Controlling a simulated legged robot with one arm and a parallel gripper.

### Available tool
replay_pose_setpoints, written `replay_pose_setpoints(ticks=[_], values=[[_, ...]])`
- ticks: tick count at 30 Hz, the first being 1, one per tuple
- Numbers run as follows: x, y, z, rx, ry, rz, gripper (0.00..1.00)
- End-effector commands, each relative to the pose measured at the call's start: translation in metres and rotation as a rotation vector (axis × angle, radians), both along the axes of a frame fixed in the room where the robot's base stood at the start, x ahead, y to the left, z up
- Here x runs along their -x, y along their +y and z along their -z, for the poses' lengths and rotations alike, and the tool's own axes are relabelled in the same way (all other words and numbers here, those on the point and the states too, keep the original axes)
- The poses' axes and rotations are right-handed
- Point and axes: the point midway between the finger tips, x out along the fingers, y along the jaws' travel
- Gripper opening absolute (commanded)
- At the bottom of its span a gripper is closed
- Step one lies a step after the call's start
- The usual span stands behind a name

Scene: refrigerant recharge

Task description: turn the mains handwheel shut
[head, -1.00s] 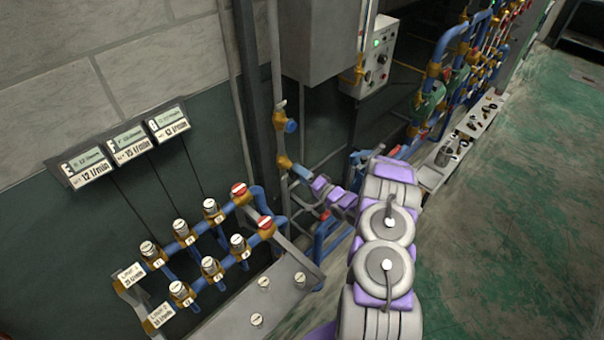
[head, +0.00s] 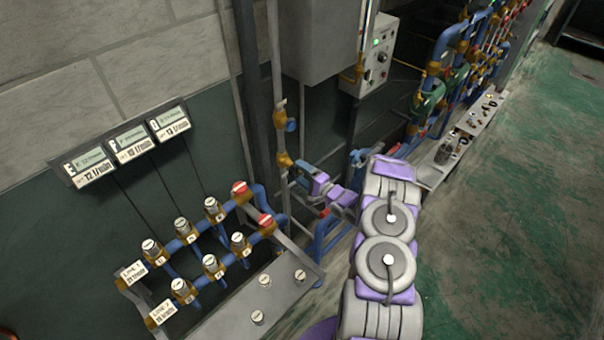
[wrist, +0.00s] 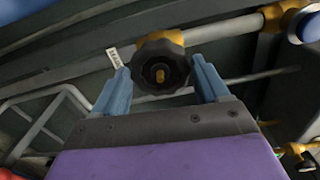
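The mains handwheel, a black lobed wheel with a brass centre (wrist: 160,68), faces me in the wrist view. It sits on a brass fitting on a pipe. My gripper (wrist: 161,78) has its two blue fingers apart, one on each side of the wheel. Small gaps seem to show between the fingertips and the rim; contact is unclear. In the head view my gripper (head: 303,177) is beside the pipework by the wall, and I cannot make out the wheel there.
A blue pipe rack (head: 190,240) with several capped valves stands at the left, below three flow displays (head: 127,142). A grey control box (head: 374,58) hangs behind the arm. Pipes run close around my gripper. The green floor (head: 510,220) at right is open.

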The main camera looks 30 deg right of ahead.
Motion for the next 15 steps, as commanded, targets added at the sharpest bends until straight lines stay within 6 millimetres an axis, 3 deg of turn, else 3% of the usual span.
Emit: replay_pose_setpoints(ticks=[6, 15], values=[[0.0001, -0.001, -0.0003, 0.002, -0.001, 0.002, 0.94], [0.0039, -0.0017, -0.0009, 0.004, -0.001, 0.002, 0.94]])
